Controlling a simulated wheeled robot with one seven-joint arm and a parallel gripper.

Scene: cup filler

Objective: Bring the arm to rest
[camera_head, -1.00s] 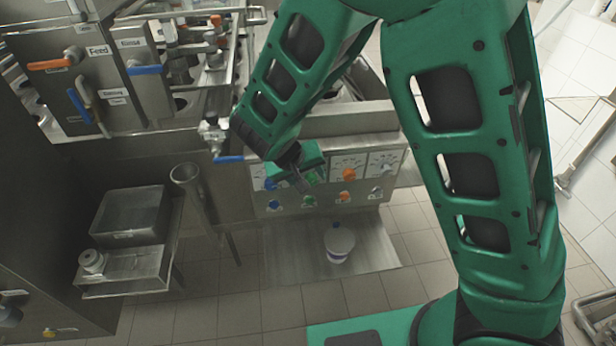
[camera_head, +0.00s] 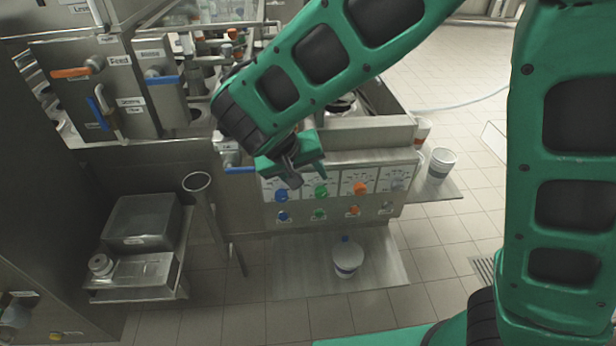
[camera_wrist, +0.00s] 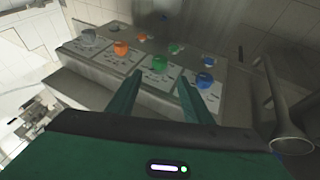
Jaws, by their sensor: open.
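My gripper (camera_head: 308,178) hangs in front of the machine's control panel, its fingers near the upper row of knobs. In the wrist view the two green fingers of my gripper (camera_wrist: 160,95) stand apart with nothing between them. The panel (camera_head: 335,190) carries blue (camera_head: 281,195), green (camera_head: 320,191), orange (camera_head: 360,188) and grey (camera_head: 398,185) knobs, with smaller knobs below. I cannot tell from these views whether a finger touches the panel.
A white tub with a blue top (camera_head: 347,256) stands on the metal plate (camera_head: 300,275) below the panel. A white bucket (camera_head: 441,163) stands to the right. A funnel pipe (camera_head: 197,182) and a side shelf (camera_head: 135,280) are at left.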

